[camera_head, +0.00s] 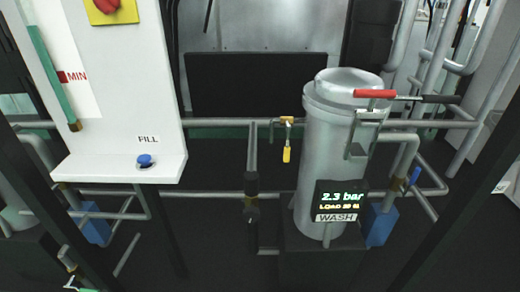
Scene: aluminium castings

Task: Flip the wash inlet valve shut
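The wash vessel (325,145) is a tall grey cylinder at right of centre. Its front panel (341,203) reads "2.3 bar" above the label WASH. To its left, a small brass valve with a yellow lever (287,154) sits on a horizontal pipe (268,123) that runs to the vessel. The yellow lever hangs straight down, across the line of the pipe. No label shows which valve is the wash inlet. A long lever with a red grip (374,94) crosses the vessel top.
A white panel with a FILL shelf (120,168) and blue button (145,160) stands at left. A blue-handled valve (414,176) is right of the vessel. Grey pipes (470,50) crowd the right. Low pipes and dark frame posts edge the space around the vessel.

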